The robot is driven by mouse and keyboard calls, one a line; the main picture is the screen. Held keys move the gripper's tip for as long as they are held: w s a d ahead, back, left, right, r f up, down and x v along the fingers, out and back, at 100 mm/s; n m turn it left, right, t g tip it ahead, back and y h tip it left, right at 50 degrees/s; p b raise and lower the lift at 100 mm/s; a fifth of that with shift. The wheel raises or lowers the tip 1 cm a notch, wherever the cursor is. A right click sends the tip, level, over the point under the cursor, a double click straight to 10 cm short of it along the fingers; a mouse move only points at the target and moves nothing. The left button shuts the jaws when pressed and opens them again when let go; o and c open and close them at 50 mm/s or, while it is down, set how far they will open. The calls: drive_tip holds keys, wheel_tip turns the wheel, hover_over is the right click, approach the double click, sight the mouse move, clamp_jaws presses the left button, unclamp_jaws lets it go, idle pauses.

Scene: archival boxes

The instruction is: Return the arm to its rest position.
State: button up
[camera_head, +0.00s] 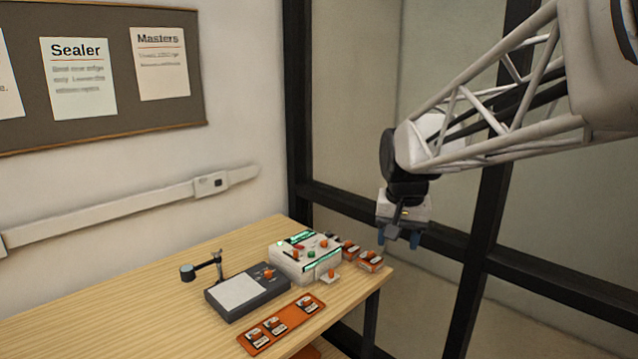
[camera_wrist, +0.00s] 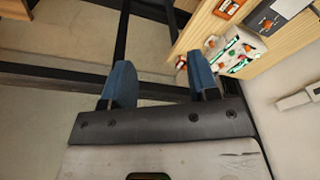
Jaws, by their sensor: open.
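My gripper (camera_head: 399,238) hangs from the arm at the right, in the air beyond the right end of the table. Its two blue fingers point down and are apart, with nothing between them. In the wrist view my gripper (camera_wrist: 160,84) also shows open and empty, with the window frame and floor beyond the fingers. The gripper touches nothing that I can see.
The wooden table (camera_head: 150,300) holds a white device (camera_head: 290,264), a dark scale-like unit (camera_head: 240,292), an orange tray (camera_head: 262,338) with several small boxes, and more orange boxes (camera_head: 370,260) at its right edge. Dark window framing (camera_head: 440,235) stands behind the gripper.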

drive_tip(key=s+d+f+n, duration=0.1)
drive_tip(key=s+f, duration=0.2)
drive_tip(key=s, duration=1)
drive_tip(key=s+d+f+n, duration=0.1)
drive_tip(key=s+f, duration=0.3)
drive_tip(key=s, duration=0.9)
drive_tip(key=shift+d+f+t, duration=0.15)
drive_tip(key=shift+d+t, duration=0.25)
drive_tip(key=shift+d, duration=0.05)
